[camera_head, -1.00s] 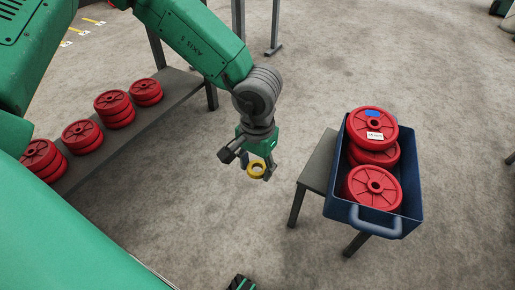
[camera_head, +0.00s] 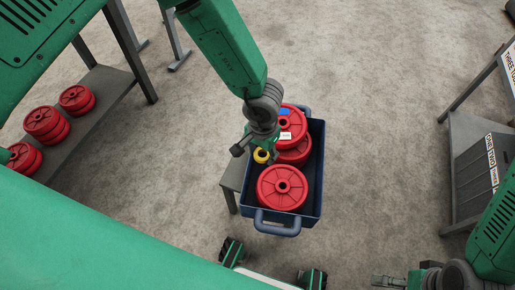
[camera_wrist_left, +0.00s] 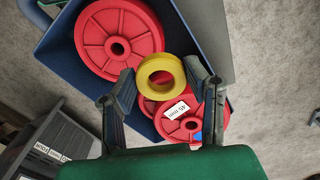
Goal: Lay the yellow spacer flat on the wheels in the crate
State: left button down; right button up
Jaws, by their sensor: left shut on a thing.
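The yellow spacer (camera_head: 261,156) is a small ring. My left gripper (camera_head: 262,153) is shut on it and holds it at the left side of the blue crate (camera_head: 319,150), near the gap between the wheels. In the left wrist view the spacer (camera_wrist_left: 161,77) sits between the fingertips, with red wheels behind it. The crate holds a near red wheel (camera_head: 283,188) and a far stack of red wheels (camera_head: 292,118) whose top one bears a white label and a blue patch. My arm hides part of the far stack. My right gripper (camera_head: 388,281) shows small at the bottom right.
The crate stands on a grey stand (camera_head: 231,180). A grey shelf (camera_head: 98,105) at the left bears several red wheels. A grey rack (camera_head: 465,150) with labelled slots stands at the right. Open floor lies between the crate and both.

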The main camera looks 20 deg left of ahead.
pick_arm(q)
notch_tip(320, 180, down, 4)
jog(key=shift+d+f+b, duration=0.1)
jog(key=shift+b, duration=0.25)
jog(key=shift+d+f+b, duration=0.25)
jog(key=shift+f+b, duration=0.05)
jog(key=shift+f, duration=0.25)
jog(key=shift+d+f+b, duration=0.2)
jog(key=shift+f+b, duration=0.05)
jog(key=shift+f, duration=0.3)
jog(key=shift+a+f, duration=0.1)
jog(key=shift+f, duration=0.15)
jog(key=shift+a, duration=0.2)
pick_arm(e)
jog(key=shift+d+f, duration=0.25)
jog(key=shift+f, duration=0.8)
pick_arm(q)
jog(key=shift+d, duration=0.2)
pick_arm(e)
jog(key=shift+d, duration=0.2)
pick_arm(q)
jog(key=shift+f, duration=0.15)
pick_arm(e)
jog(key=shift+f, duration=0.1)
